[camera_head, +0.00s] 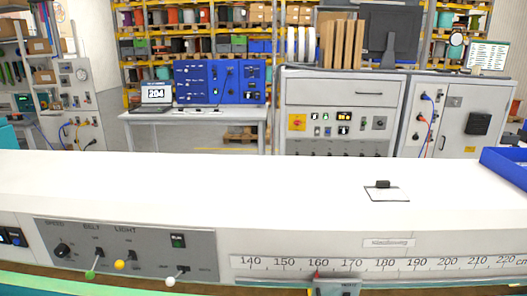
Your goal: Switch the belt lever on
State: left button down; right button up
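A grey control panel (205,245) is on the front face of the white bench at the lower left. Its labels appear to read SPEED, BELT and LIGHT. Under BELT, a lever with a green tip (90,274) points down and slightly left. Under LIGHT, a lever with a yellow tip (119,265) points down and left. Lower right, a lever with a white tip (170,281) also points down and left. A black speed knob (62,250) is left of the belt lever. The small lettering by the levers is too small to read surely. Neither of my grippers is in view.
The white bench top (220,185) is mostly clear, with a small clipboard-like item (386,194) at right. A ruler scale (380,265) runs along the front, right of the panel. A blue bin (507,165) stands at the right edge. Cabinets and reel shelves stand behind.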

aim_at(90, 275)
jog(key=u, duration=1.4)
jog(key=i+j+u, duration=0.2)
jog(key=j+u, duration=0.2)
jog(key=j, duration=0.15)
